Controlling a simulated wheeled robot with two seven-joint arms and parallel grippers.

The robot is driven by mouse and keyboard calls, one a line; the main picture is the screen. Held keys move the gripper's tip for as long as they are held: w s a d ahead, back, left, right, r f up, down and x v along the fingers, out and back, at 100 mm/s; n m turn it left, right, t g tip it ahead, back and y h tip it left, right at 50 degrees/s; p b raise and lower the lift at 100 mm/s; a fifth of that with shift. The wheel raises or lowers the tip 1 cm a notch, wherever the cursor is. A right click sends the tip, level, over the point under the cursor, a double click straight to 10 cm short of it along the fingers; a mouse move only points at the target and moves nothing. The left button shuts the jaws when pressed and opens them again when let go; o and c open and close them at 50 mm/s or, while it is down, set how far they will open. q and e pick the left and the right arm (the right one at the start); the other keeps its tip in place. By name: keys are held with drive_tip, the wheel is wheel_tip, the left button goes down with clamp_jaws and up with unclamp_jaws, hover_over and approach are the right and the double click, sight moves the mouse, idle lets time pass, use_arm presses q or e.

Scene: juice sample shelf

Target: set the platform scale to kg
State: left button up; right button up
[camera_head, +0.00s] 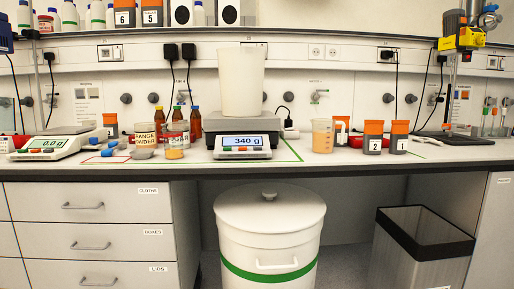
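The platform scale (274,126) stands on the bench at the middle, with a white bucket (241,84) upright on its plate. Its front display (242,141) is lit blue and reads 340 g. A row of small coloured buttons (243,150) sits just below the display; their labels are too small to read. Neither of my grippers is in view.
A smaller scale (47,144) reading 0.0 g stands at the left. A lidded white bin (269,230) stands below.

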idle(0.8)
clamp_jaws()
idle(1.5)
